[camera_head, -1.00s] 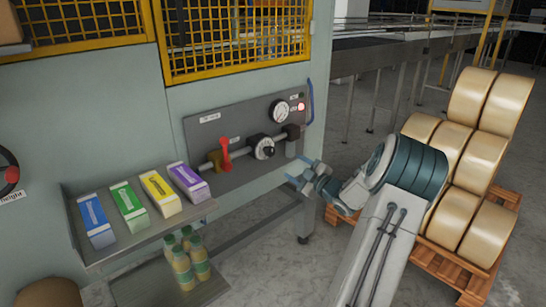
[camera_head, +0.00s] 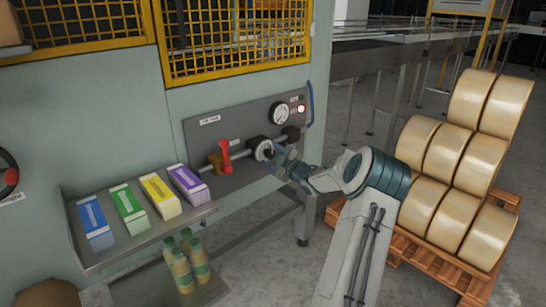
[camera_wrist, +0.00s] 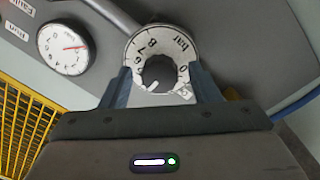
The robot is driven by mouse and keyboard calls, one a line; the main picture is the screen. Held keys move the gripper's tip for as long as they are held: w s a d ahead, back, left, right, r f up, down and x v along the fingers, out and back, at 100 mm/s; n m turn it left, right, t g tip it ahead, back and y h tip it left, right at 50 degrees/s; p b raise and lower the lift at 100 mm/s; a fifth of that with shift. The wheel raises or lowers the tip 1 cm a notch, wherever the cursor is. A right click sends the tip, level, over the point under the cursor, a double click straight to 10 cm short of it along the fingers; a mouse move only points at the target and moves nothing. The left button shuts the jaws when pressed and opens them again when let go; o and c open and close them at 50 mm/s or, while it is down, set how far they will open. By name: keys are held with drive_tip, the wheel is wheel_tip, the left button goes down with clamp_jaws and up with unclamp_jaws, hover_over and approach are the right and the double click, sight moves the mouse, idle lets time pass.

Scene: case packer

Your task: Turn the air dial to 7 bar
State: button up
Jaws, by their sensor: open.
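The air dial (camera_wrist: 159,72) is a dark round knob over a white scale marked "bar", with 6, 7 and 8 at its upper left. The white line on the knob points to the lower left of the wrist view, away from the 7. In the head view the dial (camera_head: 260,146) sits on the grey panel. My gripper (camera_wrist: 163,88) is open, its two fingers on either side of the dial. I cannot tell whether they touch it. In the head view my gripper (camera_head: 275,153) is close at the dial's right side, partly covering it.
A pressure gauge (camera_head: 279,113), also in the wrist view (camera_wrist: 65,47), is on the panel (camera_head: 235,117). A red lever valve (camera_head: 226,157) is left of the dial. A shelf (camera_head: 140,245) with coloured cartons is lower left. Rolls on a pallet (camera_head: 383,252) stand at right.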

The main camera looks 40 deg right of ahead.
drive_tip(key=c, duration=1)
drive_tip(key=shift+r+p, duration=0.1)
drive_tip(key=shift+p, duration=0.2)
drive_tip(key=m+p, duration=0.3)
drive_tip(key=shift+r+m, duration=0.15)
drive_tip(key=shift+m, duration=0.25)
drive_tip(key=m+p, duration=0.4)
drive_tip(key=m, duration=0.1)
drive_tip(key=shift+p, duration=0.3)
drive_tip(key=m+p, duration=0.1)
drive_tip(key=m, duration=0.1)
drive_tip(key=m+p, duration=0.2)
drive_tip(key=shift+d+m+g+y, duration=0.1)
drive_tip(key=shift+m+g+y, duration=0.2)
drive_tip(key=shift+m+p, duration=0.9)
drive_tip(key=shift+m, duration=0.9)
